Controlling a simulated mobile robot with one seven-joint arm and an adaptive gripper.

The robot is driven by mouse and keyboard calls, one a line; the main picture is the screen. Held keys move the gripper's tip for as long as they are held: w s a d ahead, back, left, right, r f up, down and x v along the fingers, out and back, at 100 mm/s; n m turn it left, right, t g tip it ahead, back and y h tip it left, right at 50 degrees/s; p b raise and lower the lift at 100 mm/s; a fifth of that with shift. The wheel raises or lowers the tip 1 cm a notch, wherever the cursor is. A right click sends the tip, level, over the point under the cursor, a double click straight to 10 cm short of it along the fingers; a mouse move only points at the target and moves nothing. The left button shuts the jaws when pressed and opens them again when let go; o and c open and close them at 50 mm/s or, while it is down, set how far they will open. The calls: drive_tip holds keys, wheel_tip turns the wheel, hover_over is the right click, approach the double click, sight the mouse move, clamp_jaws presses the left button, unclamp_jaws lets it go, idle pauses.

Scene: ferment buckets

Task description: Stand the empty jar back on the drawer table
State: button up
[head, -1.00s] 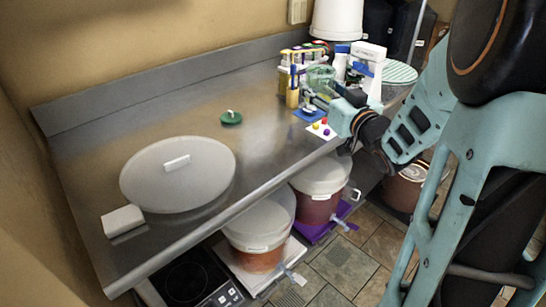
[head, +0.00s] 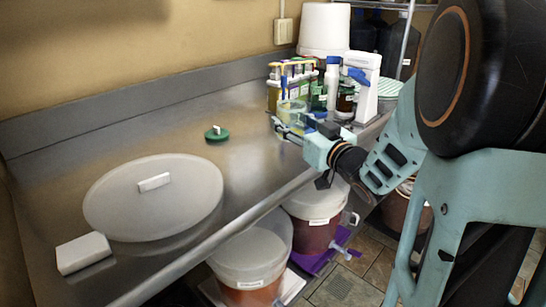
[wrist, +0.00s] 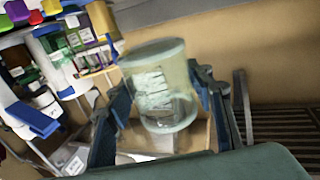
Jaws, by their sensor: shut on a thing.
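The empty jar (wrist: 155,85) is clear and greenish, with a pale label, and looks empty in the wrist view. It sits tilted in that picture between the two blue-padded fingers of my gripper (wrist: 166,112), which is shut on it. In the head view the jar (head: 292,110) shows faintly at my gripper (head: 288,130), over the front part of the steel bench (head: 250,165). I cannot tell whether its base touches anything. I cannot make out the drawer table for certain in either view.
Bottles and a tube rack (head: 290,88) crowd close behind the jar, with a white dispenser (head: 364,85) at right. A green disc (head: 216,134) and a large pale lid (head: 152,197) lie on the bench. Lidded buckets (head: 252,260) stand below its front edge.

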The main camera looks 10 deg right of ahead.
drive_tip(key=a+f, duration=0.1)
drive_tip(key=w+a+f+b, duration=0.1)
drive_tip(key=f, duration=0.1)
drive_tip(key=w+a+f, duration=0.1)
drive_tip(key=f, duration=0.1)
drive_tip(key=shift+a+f, duration=0.1)
drive_tip(key=shift+a, duration=0.3)
drive_tip(key=f+b, duration=0.2)
drive_tip(key=f, duration=0.1)
drive_tip(key=shift+w+a+f, duration=0.1)
drive_tip(key=shift+a+f, duration=0.05)
drive_tip(key=shift+a, duration=0.2)
drive_tip(key=shift+f, duration=0.2)
drive_tip(key=shift+f+b, duration=0.3)
drive_tip(key=o, duration=1.5)
drive_tip(key=shift+r, duration=0.2)
